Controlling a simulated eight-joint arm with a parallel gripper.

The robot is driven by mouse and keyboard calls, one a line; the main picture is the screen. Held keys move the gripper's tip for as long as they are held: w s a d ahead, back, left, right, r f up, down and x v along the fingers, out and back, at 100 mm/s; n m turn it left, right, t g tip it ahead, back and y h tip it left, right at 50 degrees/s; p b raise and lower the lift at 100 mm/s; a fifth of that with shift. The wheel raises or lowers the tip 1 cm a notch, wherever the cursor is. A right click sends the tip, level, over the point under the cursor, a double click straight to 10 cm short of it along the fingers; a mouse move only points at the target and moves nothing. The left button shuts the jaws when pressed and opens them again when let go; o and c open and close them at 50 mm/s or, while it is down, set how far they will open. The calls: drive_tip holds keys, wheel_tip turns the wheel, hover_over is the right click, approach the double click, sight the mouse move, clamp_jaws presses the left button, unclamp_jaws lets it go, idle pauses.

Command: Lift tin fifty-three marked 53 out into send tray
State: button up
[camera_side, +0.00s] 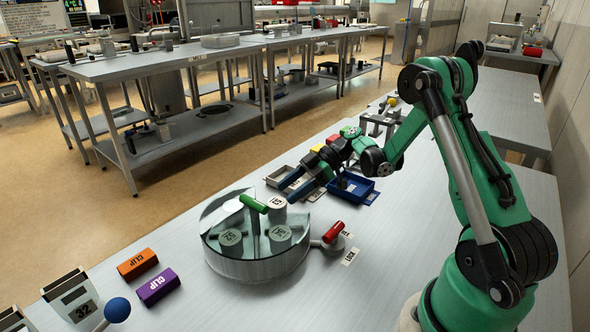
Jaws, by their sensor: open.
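A round glass-walled dryer drum (258,268) stands on the bench, with several light tins inside. One tin (277,203) at the back has a label that looks like 53, but it is too small to read surely. Two more tins, the left one (230,238) and the right one (280,234), show behind the glass with labels I cannot read surely. My gripper (294,190) is open and empty, its dark fingers above and behind the drum, apart from the tins. A blue tray (363,195) lies behind my gripper; I cannot tell if it is the send tray.
A green handle (253,204) sits on the drum's top and a red handle (333,232) at its right side, by a LOCK label (350,257). An orange clip block (137,263) and a purple one (157,287) lie left.

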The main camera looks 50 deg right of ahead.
sight(276, 206)
drive_tip(key=shift+s+d+f+n+y, duration=0.4)
drive_tip(key=shift+d+f+n, duration=0.15)
drive_tip(key=shift+f+n, duration=0.1)
drive_tip(key=shift+a+f, duration=0.1)
drive_tip(key=shift+f, duration=0.1)
drive_tip(key=shift+x, duration=2.7)
drive_tip(key=shift+w+r, duration=0.1)
drive_tip(key=c, duration=0.9)
drive_tip(key=shift+r, duration=0.1)
